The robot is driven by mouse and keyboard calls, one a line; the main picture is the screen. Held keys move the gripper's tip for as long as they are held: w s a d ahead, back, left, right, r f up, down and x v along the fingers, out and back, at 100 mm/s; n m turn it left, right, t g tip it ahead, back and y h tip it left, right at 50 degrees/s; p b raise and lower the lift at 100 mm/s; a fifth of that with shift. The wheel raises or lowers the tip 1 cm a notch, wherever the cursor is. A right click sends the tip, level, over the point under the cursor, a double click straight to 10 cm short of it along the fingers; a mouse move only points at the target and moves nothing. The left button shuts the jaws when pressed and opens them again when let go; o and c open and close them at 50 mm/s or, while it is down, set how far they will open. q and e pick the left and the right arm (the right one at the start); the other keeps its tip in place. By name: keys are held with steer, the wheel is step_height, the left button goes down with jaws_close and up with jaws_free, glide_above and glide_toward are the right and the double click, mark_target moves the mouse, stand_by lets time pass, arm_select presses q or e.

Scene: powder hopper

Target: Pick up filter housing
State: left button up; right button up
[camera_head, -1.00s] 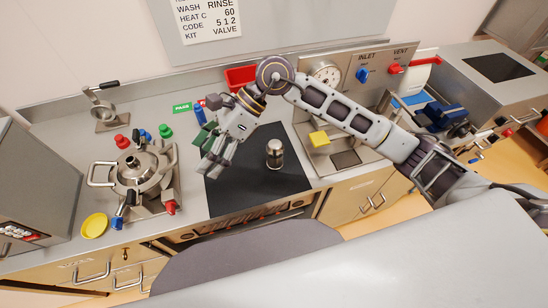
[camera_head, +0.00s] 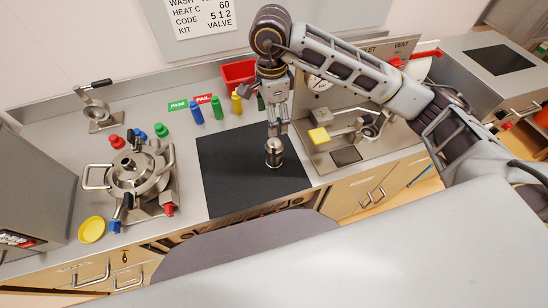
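A small metal cylinder with a darker middle, which looks like the filter housing (camera_head: 274,154), stands upright on the black mat (camera_head: 235,178) near its right side. My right gripper (camera_head: 276,131) points straight down directly over it, with its fingertips at or just above its top. The fingers overlap the top edge in this view, so I cannot tell whether they touch it or how far they are open. My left gripper is not in view.
A metal hopper vessel (camera_head: 138,172) with handles stands left of the mat. A steel panel with a yellow block (camera_head: 319,135) is at right.

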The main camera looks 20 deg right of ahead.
mark_target(274, 142)
steer(key=shift+f, duration=0.15)
steer(key=shift+f+p, duration=0.6)
steer(key=shift+f, duration=3.6)
steer(key=shift+f, duration=0.1)
steer(key=shift+s+d+f+p, duration=0.15)
steer(key=shift+f+p, duration=0.2)
steer(key=shift+f, duration=0.25)
steer(key=shift+s+d+f+p, duration=0.15)
steer(key=shift+f+p, duration=0.15)
steer(key=shift+f, duration=0.3)
steer(key=shift+a+f, duration=0.1)
steer(key=shift+f, duration=1.2)
